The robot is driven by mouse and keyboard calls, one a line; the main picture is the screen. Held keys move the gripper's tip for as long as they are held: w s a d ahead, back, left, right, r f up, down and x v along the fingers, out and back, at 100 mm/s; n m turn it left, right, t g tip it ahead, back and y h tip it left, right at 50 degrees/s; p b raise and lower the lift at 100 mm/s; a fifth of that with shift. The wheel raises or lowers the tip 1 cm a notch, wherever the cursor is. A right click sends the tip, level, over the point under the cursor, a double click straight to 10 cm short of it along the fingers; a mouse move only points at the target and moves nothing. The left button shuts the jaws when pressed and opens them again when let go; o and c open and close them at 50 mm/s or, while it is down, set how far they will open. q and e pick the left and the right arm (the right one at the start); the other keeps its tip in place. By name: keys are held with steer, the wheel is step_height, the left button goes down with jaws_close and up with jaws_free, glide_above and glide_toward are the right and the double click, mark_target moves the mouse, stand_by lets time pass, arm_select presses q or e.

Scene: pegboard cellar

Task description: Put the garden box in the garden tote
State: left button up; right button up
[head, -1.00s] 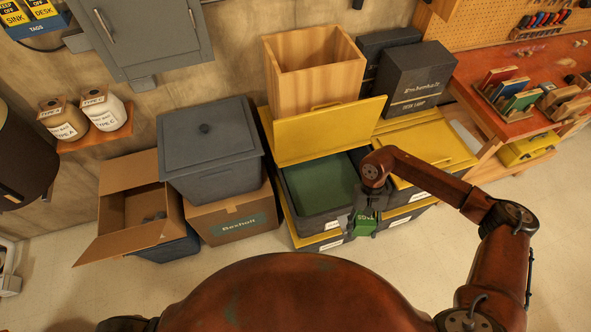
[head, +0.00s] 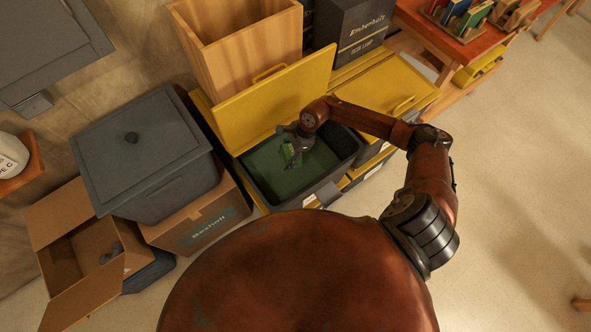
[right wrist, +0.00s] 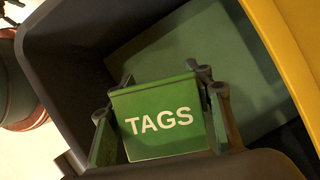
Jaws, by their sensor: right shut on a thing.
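The garden box, a small green box marked TAGS (right wrist: 162,118), is held between the fingers of my right gripper (head: 291,143). It also shows as a small green patch in the head view (head: 289,153). The garden tote, a dark grey bin (head: 338,174) with its yellow lid (head: 285,98) raised, lies under the gripper. The box is over the tote's opening; I cannot tell how far it is below the rim. A flat green surface (right wrist: 195,65) shows inside the tote. My left gripper is out of view.
A tall wooden bin (head: 240,40) stands behind the raised lid. A closed yellow-lidded tote (head: 385,85) is to the right. A grey lidded bin (head: 145,150) and an open cardboard box (head: 75,255) stand to the left.

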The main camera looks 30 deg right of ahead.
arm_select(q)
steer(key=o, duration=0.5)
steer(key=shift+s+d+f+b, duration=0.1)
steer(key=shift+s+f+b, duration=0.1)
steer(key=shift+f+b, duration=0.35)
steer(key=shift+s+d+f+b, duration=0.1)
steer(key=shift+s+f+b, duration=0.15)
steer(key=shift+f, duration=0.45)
arm_select(e)
steer(key=d+f+m, duration=0.1)
steer(key=w+d+f+m+t, duration=0.1)
steer(key=m, duration=0.1)
steer(key=w+d+f+m+h, duration=0.1)
steer(key=d+f+m, duration=0.1)
steer(key=shift+w+t, duration=0.1)
steer(key=shift+t, duration=0.3)
step_height(320, 180, down, 10)
steer(key=shift+f+b, duration=0.1)
steer(key=shift+b, duration=0.95)
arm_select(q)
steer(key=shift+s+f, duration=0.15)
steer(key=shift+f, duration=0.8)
arm_select(e)
steer(key=o, duration=0.8)
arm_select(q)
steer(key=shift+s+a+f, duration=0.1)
arm_select(e)
steer(key=o, duration=0.5)
